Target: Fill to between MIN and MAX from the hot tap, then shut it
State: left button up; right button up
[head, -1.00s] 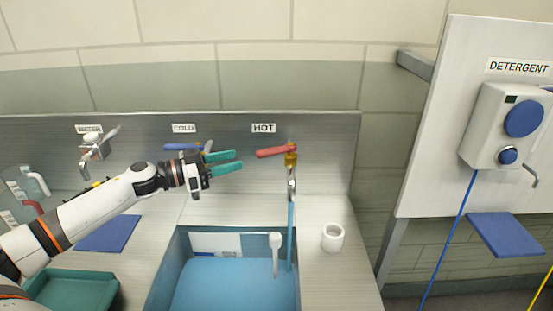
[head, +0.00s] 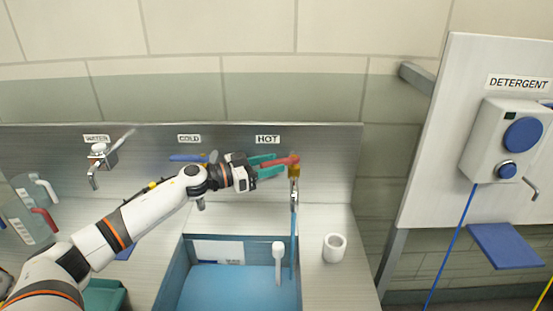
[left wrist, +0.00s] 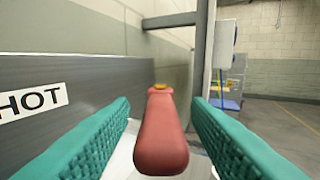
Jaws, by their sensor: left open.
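The hot tap has a red lever (head: 281,162) on a brass body below the HOT label (head: 267,139). A blue stream of water (head: 292,245) runs from its spout into the blue sink basin (head: 172,272). Blue water (head: 230,288) stands in the basin; I cannot read its MIN and MAX marks. My left gripper (head: 270,166) is open, with its teal fingers at the red lever. In the left wrist view the red lever (left wrist: 161,135) lies between the two spread fingers (left wrist: 160,140), with gaps beside it. My right gripper is not in view.
The cold tap's blue lever (head: 187,157) is just left of my gripper, partly hidden by it. A white ring-shaped cup (head: 334,247) stands right of the basin. A white handle (head: 278,250) stands up in the basin. A detergent dispenser (head: 505,140) hangs at right.

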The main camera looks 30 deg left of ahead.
pick_arm(q)
jog(key=shift+x, duration=0.95)
